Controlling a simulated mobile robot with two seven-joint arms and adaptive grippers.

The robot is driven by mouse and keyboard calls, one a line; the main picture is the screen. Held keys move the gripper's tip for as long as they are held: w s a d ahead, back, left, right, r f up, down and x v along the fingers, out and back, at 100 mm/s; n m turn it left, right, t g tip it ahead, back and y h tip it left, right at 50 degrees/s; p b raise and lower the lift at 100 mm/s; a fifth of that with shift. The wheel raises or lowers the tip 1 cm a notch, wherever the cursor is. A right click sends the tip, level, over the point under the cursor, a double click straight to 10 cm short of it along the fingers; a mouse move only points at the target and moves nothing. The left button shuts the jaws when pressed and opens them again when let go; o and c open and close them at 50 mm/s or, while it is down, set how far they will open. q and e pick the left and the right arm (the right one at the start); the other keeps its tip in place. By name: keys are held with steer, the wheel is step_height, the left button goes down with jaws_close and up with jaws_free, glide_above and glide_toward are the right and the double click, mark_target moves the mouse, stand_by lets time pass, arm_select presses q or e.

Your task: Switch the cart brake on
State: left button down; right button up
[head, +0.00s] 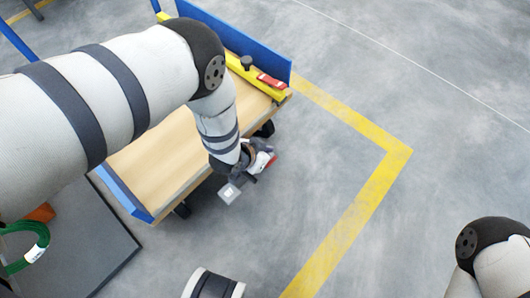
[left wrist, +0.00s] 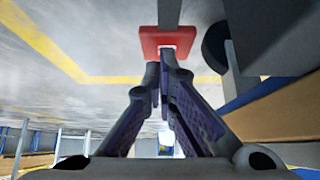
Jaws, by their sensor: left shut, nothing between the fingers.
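The cart (head: 165,150) has a wooden deck and blue end panels. A red brake pedal (left wrist: 168,40) on a grey lever shows in the left wrist view, just beyond my fingertips. Whether the fingertips touch the pedal cannot be told. My right gripper is out of view; only part of that arm shows.
A dark caster wheel (left wrist: 215,48) is close to the pedal. A yellow bar (head: 255,76) with a red piece (head: 271,80) lies along the far blue panel. A green coil (head: 28,245) lies at lower left. Floor right of the cart is clear, with a yellow line (head: 350,215).

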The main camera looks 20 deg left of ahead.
arm_select(q)
steer(key=shift+w+d+f+b, duration=0.1)
steer(key=shift+w+f+b, duration=0.1)
steer(key=shift+f, duration=0.25)
steer(key=shift+w+f+b, duration=0.1)
steer(key=shift+f+b, duration=0.1)
steer(key=shift+f, duration=0.2)
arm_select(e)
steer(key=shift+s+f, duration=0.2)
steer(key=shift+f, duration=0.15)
arm_select(q)
steer(key=shift+f, duration=0.1)
steer(key=r+p, duration=0.1)
steer(key=r, duration=0.1)
steer(key=r+p, duration=0.1)
steer(key=r, duration=0.1)
steer(key=w+r+p, duration=0.1)
steer(key=r+p, duration=0.1)
steer(key=shift+d+r, duration=0.1)
steer(key=shift+r, duration=0.05)
steer(key=p+v, duration=0.3)
steer(key=v, duration=0.4)
steer(key=shift+r, duration=0.4)
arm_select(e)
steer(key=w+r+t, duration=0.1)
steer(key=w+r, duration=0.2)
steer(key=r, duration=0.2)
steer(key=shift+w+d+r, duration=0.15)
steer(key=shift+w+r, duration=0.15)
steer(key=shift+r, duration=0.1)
